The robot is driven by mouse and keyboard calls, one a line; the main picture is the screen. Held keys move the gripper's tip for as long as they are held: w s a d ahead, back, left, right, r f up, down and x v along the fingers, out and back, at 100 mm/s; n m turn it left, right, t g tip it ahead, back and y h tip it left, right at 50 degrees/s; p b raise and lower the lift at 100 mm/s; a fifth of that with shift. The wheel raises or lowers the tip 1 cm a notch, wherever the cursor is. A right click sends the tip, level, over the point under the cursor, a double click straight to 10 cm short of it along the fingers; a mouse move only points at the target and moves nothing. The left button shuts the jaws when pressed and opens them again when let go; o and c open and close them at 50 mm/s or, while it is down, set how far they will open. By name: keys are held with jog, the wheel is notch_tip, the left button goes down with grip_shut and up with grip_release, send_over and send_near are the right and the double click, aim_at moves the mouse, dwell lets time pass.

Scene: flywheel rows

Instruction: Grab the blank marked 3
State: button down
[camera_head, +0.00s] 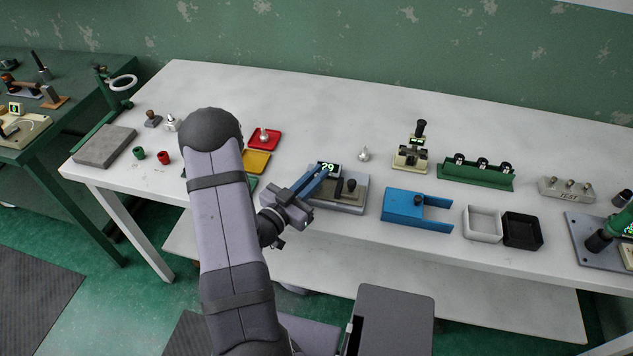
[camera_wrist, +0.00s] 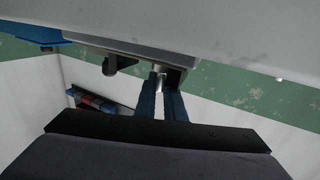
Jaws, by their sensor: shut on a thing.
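My gripper (camera_head: 322,174), with long blue fingers, reaches over the grey device with a lit display (camera_head: 328,168). In the wrist view the fingers (camera_wrist: 164,82) are shut on a small pale part (camera_wrist: 160,84), mostly hidden between them. I cannot read a mark on it or tell whether it is the blank marked 3. A pale metal blank-like piece (camera_head: 364,154) stands on the table right of the device. Another such piece (camera_head: 264,137) is on the red tray (camera_head: 271,147). No number 3 is legible on either.
A blue forked fixture (camera_head: 405,207), white bin (camera_head: 483,232) and black bin (camera_head: 522,232) stand right of the device. Behind are a cream instrument (camera_head: 411,157) and a green rack (camera_head: 476,178). A yellow tray (camera_head: 258,160) is left. The table's back is clear.

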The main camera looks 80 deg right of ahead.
aim_at(316, 175)
jog(key=shift+r, duration=0.2)
jog(key=shift+r, duration=4.85)
